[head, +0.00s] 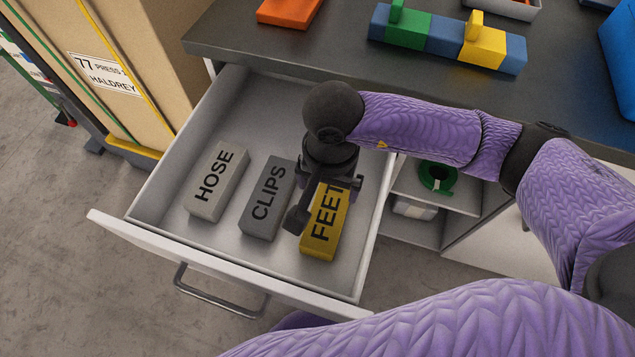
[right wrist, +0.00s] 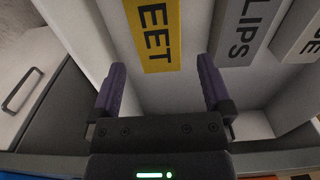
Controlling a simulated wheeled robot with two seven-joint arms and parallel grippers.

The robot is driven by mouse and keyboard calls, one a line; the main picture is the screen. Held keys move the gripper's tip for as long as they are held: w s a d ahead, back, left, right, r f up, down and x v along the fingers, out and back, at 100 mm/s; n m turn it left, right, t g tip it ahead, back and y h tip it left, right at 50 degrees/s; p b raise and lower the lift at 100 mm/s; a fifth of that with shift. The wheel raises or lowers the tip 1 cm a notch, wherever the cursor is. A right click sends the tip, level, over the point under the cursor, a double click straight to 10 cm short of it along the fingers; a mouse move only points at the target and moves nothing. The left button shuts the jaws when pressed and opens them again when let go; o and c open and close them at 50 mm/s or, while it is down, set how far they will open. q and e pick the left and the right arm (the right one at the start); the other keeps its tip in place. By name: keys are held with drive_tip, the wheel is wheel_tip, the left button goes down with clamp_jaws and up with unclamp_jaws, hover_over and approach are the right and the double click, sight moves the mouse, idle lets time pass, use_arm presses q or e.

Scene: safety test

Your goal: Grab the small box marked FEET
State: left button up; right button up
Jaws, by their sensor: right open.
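The small yellow box marked FEET (head: 321,235) lies in the open white drawer (head: 172,200), at the right end of a row of boxes. It also shows in the right wrist view (right wrist: 158,38), beyond and between my fingers, with its first letter out of frame. My right gripper (head: 318,205) is over the drawer and hides part of the box in the head view. In the right wrist view the right gripper (right wrist: 160,90) is open, and the space between its fingers is empty. My left gripper is not in view.
A grey box marked CLIPS (head: 267,200) lies left of the yellow box, and a light grey box marked HOSE (head: 217,182) further left. The drawer walls surround them. A dark worktop (head: 345,65) carrying blocks is behind. Shelves with a green ring (head: 437,178) stand right of the drawer.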

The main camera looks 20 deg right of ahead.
sight(329, 210)
drive_tip(key=f+b, duration=0.1)
drive_tip(key=f, duration=0.2)
drive_tip(key=f+b, duration=0.2)
drive_tip(key=f, duration=0.1)
drive_tip(key=s+f+b, duration=0.1)
drive_tip(key=f, duration=0.2)
drive_tip(key=shift+f+b, duration=0.2)
drive_tip(key=shift+b, duration=0.15)
drive_tip(key=shift+f, duration=0.2)
drive_tip(key=shift+r, duration=0.2)
drive_tip(key=shift+c, duration=1.4)
drive_tip(key=c, duration=0.7)
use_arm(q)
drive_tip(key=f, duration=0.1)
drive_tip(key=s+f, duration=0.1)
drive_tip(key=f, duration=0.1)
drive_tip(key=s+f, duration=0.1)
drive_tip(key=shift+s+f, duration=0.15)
use_arm(e)
drive_tip(key=shift+c, duration=0.4)
